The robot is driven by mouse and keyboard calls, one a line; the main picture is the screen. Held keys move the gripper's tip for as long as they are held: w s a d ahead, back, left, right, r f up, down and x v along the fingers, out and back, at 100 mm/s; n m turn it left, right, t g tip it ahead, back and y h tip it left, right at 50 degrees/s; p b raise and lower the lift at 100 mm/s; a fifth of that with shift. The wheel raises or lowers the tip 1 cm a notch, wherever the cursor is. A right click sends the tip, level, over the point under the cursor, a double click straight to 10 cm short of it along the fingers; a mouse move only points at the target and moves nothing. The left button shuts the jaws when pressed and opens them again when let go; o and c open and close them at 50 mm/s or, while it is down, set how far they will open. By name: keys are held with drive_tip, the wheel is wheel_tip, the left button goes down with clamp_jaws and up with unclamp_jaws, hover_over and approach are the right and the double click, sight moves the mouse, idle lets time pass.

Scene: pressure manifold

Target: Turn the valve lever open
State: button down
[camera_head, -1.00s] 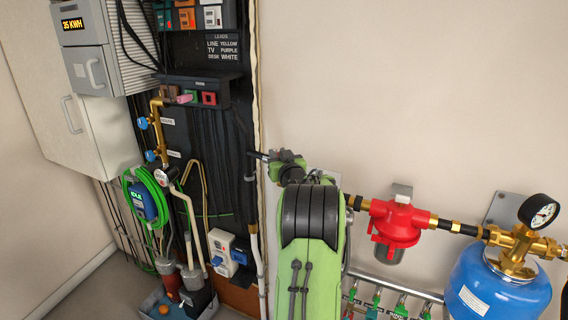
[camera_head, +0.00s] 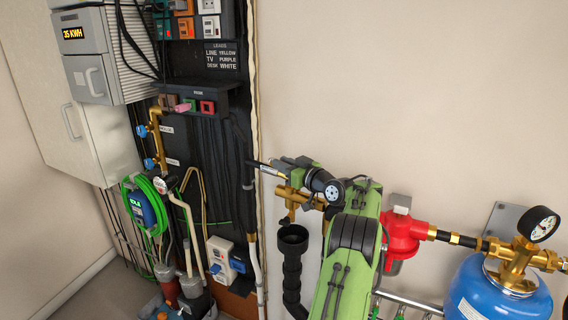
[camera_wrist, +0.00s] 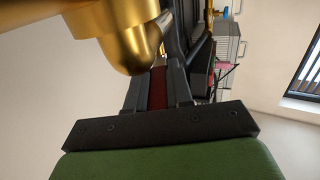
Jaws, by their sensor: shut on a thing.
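The brass valve body (camera_head: 292,197) shows in the head view on the pipe left of the red filter, above a black funnel (camera_head: 293,238). In the wrist view its rounded brass part (camera_wrist: 125,40) fills the upper left, close above the fingers. My gripper (camera_head: 256,165) is beside the valve in the head view, with its fingers pointing left. In the wrist view my gripper (camera_wrist: 158,88) is shut on a dark red strip, which looks like the valve lever (camera_wrist: 158,90). Most of the lever is hidden by the fingers and the brass.
A red filter housing (camera_head: 401,233) and a blue vessel (camera_head: 495,295) with a pressure gauge (camera_head: 538,223) stand to the right. A black cable panel with sockets (camera_head: 221,258) is on the left. The wall above the pipe is bare.

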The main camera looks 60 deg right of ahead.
drive_tip(key=shift+r, duration=0.35)
drive_tip(key=c, duration=1)
unclamp_jaws()
drive_tip(key=shift+f, duration=0.1)
drive_tip(key=shift+s+f, duration=0.1)
drive_tip(key=shift+s, duration=0.05)
drive_tip(key=b+v, duration=0.2)
drive_tip(key=v, duration=1.3)
drive_tip(key=shift+s+a, duration=0.15)
drive_tip(key=shift+a, duration=0.05)
drive_tip(key=shift+c, duration=0.5)
